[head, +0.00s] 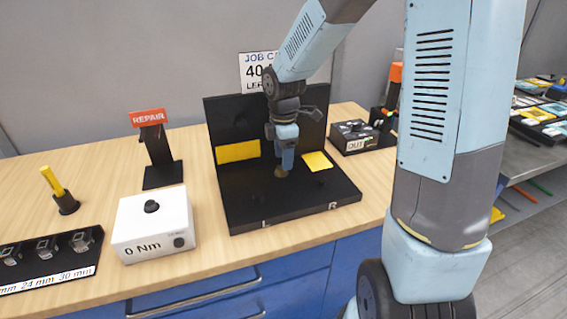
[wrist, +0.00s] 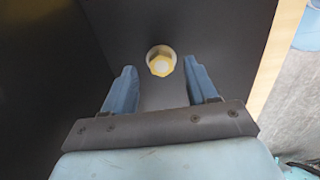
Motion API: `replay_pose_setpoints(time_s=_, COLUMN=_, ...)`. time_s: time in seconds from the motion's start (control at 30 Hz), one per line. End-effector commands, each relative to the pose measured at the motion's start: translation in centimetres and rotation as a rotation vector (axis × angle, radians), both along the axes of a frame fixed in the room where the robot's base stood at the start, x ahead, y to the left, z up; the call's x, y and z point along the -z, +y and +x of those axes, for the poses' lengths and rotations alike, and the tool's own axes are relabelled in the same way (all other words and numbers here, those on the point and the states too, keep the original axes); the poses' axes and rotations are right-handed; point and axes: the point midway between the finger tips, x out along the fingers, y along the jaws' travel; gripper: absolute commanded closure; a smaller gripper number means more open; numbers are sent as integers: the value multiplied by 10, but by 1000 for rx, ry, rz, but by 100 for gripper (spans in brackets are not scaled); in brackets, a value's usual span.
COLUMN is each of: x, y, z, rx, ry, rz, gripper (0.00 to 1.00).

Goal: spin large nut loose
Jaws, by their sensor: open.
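The large nut (wrist: 160,64) is a gold hexagon on a pale round base, standing out from a dark surface in the wrist view. My gripper (wrist: 160,82) is open, with one blue finger to each side of the nut's line and the nut just beyond the fingertips. No contact shows. In the head view my gripper (head: 283,163) points down over the base of the black fixture (head: 245,200), in front of its upright back panel. A small brownish piece (head: 281,172) shows at the fingertips there; my gripper partly hides it.
A white box reading "0 Nm" (head: 152,230) stands left of the fixture. Beyond it are a socket rack (head: 60,268), a yellow-handled tool (head: 52,182) in a holder and a REPAIR sign (head: 148,118). A black OUT box (head: 352,138) stands close on the right.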

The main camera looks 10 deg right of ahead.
Motion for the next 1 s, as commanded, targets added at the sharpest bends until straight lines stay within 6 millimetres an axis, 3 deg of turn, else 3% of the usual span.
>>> replay_pose_setpoints(time_s=0.3, x=-64, y=0, z=1, rx=1, ry=-3, rz=-1, gripper=43)
replay_pose_setpoints(time_s=0.5, x=-92, y=0, z=1, rx=1, ry=-1, rz=0, gripper=43)
replay_pose_setpoints(time_s=0.7, x=-104, y=0, z=0, rx=0, ry=1, rz=0, gripper=43)
replay_pose_setpoints(time_s=1.0, x=-104, y=0, z=0, rx=0, ry=1, rz=0, gripper=43)
